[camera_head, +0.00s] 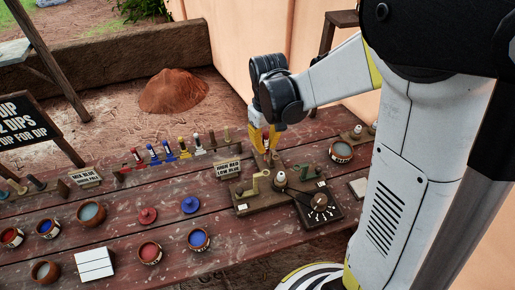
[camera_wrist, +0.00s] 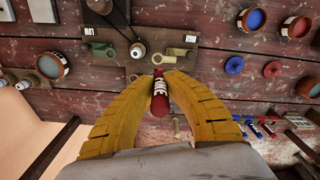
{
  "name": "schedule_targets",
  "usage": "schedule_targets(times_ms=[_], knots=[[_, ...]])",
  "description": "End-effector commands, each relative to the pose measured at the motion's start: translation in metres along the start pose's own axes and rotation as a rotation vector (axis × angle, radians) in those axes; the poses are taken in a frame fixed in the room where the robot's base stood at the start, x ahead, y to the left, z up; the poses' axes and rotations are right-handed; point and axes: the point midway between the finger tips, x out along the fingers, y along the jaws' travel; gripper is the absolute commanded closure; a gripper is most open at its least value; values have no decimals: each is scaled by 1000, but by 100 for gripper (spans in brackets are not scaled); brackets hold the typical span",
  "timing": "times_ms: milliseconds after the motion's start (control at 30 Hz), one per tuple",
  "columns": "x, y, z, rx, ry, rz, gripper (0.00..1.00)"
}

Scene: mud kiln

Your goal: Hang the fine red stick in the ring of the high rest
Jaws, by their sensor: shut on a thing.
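My gripper (camera_head: 265,148) is shut on a red stick, which it holds above the back part of the table. In the wrist view the red stick (camera_wrist: 160,104) stands between the yellow fingertips, with a pale lettered band near its upper end. The rest stand, a wooden base (camera_head: 245,208) with an olive bracket (camera_head: 252,187) and a green bracket (camera_head: 303,171), is just in front of the gripper. In the wrist view a cream ring-like part (camera_wrist: 167,59) lies just beyond the stick's tip; I cannot tell whether they touch.
A white-topped cone (camera_head: 279,178) and a dial panel (camera_head: 319,206) stand beside the brackets. A row of coloured sticks (camera_head: 169,150) and several paint pots, including a blue one (camera_head: 198,239), are further left.

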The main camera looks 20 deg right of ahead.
Motion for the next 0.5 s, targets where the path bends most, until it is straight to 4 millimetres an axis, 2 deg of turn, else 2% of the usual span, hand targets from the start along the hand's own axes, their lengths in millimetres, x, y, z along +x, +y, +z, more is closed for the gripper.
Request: schedule_targets(times_ms=[233,500], knots=[[8,3,1,3,0,0,100],[38,2,1,3,0,0,100]])
